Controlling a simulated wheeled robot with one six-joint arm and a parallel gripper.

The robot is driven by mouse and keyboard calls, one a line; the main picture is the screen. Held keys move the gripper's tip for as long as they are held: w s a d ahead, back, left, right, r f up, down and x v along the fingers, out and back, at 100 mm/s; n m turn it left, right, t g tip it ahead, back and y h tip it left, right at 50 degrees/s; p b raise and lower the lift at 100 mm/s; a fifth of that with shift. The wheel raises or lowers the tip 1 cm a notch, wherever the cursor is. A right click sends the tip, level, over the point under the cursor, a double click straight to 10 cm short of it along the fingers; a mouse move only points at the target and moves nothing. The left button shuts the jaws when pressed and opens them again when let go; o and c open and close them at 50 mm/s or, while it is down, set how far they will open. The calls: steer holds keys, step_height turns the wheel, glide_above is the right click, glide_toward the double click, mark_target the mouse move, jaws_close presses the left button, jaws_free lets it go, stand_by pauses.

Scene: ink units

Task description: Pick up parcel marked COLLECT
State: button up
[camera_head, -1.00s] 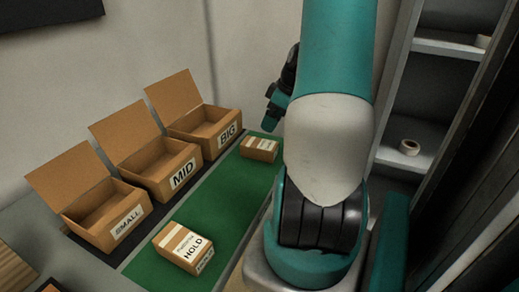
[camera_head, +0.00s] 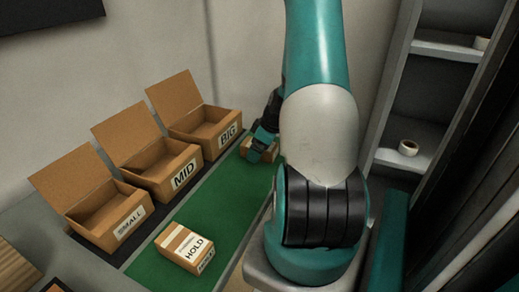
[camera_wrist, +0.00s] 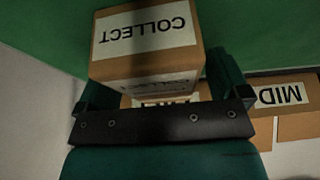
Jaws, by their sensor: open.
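The parcel marked COLLECT (camera_wrist: 145,40) is a tan box with a white label, upside down in the wrist view, resting on the green mat. My gripper (camera_wrist: 150,92) is open, its teal fingers on either side of the parcel's near part. I cannot tell whether they touch it. In the head view my gripper (camera_head: 258,152) is low over the far end of the green mat (camera_head: 215,205) and hides most of that parcel (camera_head: 271,156).
A parcel marked HOLD (camera_head: 185,247) lies on the near mat. Open boxes marked SMALL (camera_head: 112,222), MID (camera_head: 165,172) and BIG (camera_head: 208,128) stand along the mat's left. A shelf with a tape roll (camera_head: 408,147) stands right. The middle of the mat is clear.

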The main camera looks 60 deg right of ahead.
steer(key=shift+f, duration=0.25)
stand_by(0.4)
steer(key=c, duration=1.1)
